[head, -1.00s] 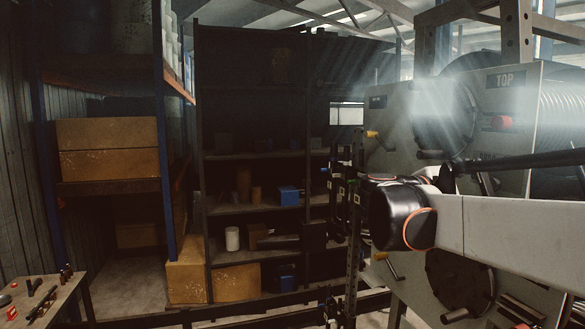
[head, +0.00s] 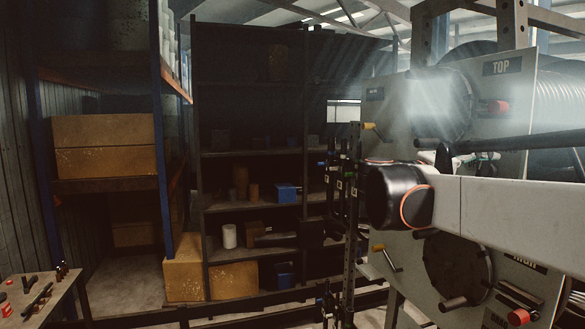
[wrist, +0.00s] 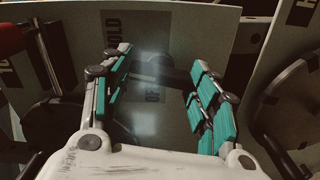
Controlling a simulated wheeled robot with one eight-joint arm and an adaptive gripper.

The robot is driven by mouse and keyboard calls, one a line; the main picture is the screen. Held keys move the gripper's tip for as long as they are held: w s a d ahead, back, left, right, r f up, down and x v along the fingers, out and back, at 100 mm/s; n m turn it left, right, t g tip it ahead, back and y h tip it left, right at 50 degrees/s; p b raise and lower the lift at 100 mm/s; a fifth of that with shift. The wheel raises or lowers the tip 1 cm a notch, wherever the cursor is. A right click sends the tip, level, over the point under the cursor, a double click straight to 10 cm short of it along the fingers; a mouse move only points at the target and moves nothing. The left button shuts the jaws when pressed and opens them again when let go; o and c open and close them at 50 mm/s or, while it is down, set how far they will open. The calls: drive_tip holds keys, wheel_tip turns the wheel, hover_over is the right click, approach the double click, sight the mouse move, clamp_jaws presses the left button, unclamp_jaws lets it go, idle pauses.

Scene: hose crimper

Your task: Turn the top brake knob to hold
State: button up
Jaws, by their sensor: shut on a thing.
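The machine panel marked TOP (head: 502,67) stands at the upper right of the head view, with a red knob (head: 497,107) on its face. Contact at the fingertips is hard to make out. The knob's pointing direction is unclear. In the head view my arm hides most of the gripper.
A red-ended part (wrist: 14,38) is at the wrist view's left edge, and another panel fills the right.

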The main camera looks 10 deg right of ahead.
drive_tip(key=m, duration=0.3)
drive_tip(key=shift+s+a+r+b, duration=0.1)
drive_tip(key=shift+s+b, duration=0.1)
drive_tip(key=shift+b, duration=0.2)
drive_tip(key=shift+m, duration=0.4)
drive_tip(key=o, duration=1.1)
drive_tip(key=shift+w, duration=0.2)
drive_tip(key=shift+c, duration=0.2)
drive_tip(key=shift+s, duration=0.15)
drive_tip(key=a, duration=1.2)
drive_tip(key=shift+s, duration=0.3)
